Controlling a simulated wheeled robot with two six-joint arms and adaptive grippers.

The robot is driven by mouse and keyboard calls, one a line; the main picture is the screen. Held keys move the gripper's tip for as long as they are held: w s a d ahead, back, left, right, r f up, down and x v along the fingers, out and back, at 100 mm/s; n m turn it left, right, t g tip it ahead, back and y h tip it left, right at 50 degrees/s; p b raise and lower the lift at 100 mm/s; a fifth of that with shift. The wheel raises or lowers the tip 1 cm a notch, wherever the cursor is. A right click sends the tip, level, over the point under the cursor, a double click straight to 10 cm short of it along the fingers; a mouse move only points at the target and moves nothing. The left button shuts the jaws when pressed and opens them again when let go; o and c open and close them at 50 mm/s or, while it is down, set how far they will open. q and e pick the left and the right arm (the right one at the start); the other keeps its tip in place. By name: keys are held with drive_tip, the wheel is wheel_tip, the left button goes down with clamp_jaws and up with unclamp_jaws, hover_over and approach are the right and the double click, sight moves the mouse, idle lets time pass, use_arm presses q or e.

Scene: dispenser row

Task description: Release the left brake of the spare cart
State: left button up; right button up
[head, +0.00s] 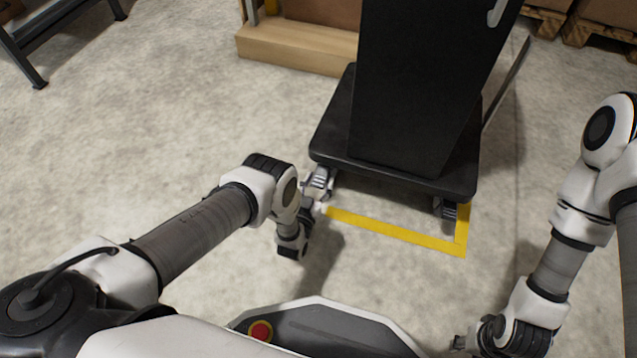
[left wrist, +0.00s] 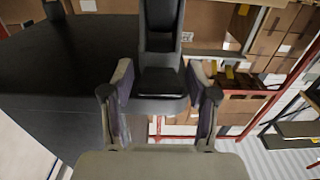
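The cart, a tall black body (head: 410,85) on a flat black base (head: 335,125), stands on small casters. Its front left caster (head: 321,178) and front right caster (head: 445,208) show below the base. My left gripper (head: 318,207) is low, close in front of the left caster; I cannot tell if they touch. In the left wrist view its two fingers (left wrist: 160,88) stand apart. A dark piece shows between them, but I cannot tell what it is. The brake lever is not clearly visible. My right gripper (head: 462,342) is at the bottom edge, mostly hidden behind its wrist.
Yellow floor tape (head: 390,229) runs in front of the cart and along its right. A wooden platform (head: 295,47) stands behind it, with pallets (head: 600,35) at the back right. A dark metal frame (head: 40,35) is at the upper left. The left floor is clear.

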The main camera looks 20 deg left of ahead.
sight(321, 174)
use_arm(q)
clamp_jaws()
drive_tip(key=shift+s+r+g+p, duration=0.1)
drive_tip(key=shift+r+g+p, duration=0.35)
drive_tip(key=shift+p, duration=0.5)
drive_tip(key=r+g+p, duration=0.1)
drive_tip(key=p, duration=0.1)
drive_tip(key=g+p, duration=0.2)
drive_tip(key=shift+s+r+p, duration=0.1)
drive_tip(key=shift+r+p, duration=0.3)
drive_tip(key=shift+r+g+p, duration=0.3)
drive_tip(key=shift+g+p, duration=0.65)
drive_tip(key=shift+g, duration=0.3)
drive_tip(key=shift+o, duration=2.4)
unclamp_jaws()
